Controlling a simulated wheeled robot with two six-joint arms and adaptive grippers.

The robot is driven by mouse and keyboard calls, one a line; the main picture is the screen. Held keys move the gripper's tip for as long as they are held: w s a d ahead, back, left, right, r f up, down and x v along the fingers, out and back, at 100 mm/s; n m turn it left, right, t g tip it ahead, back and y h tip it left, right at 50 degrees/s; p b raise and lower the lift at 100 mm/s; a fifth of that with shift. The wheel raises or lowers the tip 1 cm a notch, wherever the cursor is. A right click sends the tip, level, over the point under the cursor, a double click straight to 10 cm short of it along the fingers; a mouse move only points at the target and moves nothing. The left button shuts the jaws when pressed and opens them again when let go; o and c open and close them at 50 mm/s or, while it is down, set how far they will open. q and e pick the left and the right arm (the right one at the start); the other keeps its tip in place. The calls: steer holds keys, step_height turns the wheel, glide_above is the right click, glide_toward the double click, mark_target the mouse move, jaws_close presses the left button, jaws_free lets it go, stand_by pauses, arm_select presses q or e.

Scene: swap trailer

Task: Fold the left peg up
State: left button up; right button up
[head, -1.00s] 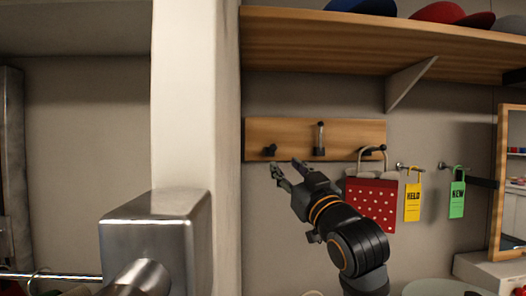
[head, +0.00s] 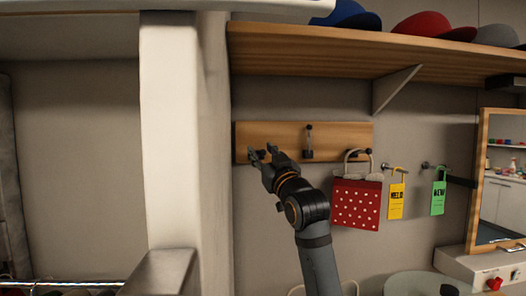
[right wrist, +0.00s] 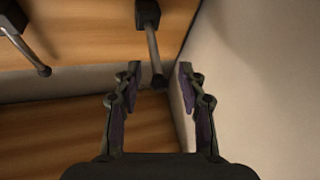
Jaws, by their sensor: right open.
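The wooden peg board (head: 340,136) hangs on the wall under the shelf. The left peg (head: 261,155), dark and low against the board, is partly hidden by my right gripper (head: 262,154). In the right wrist view, the left peg's rod (right wrist: 153,50) runs from its dark mount to a tip between the fingertips of my open right gripper (right wrist: 159,78). I cannot tell whether a finger touches it. The middle peg (head: 309,138) points up. It also shows at the left of the right wrist view (right wrist: 27,48). My left gripper is not in view.
A red dotted bag (head: 356,203) hangs at the right peg. Yellow (head: 396,201) and green (head: 438,198) tags hang farther right. A pale post (head: 182,130) stands close left of the board. The shelf (head: 400,55) with caps is above.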

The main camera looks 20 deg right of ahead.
steer(key=shift+c, duration=0.5)
jaws_close()
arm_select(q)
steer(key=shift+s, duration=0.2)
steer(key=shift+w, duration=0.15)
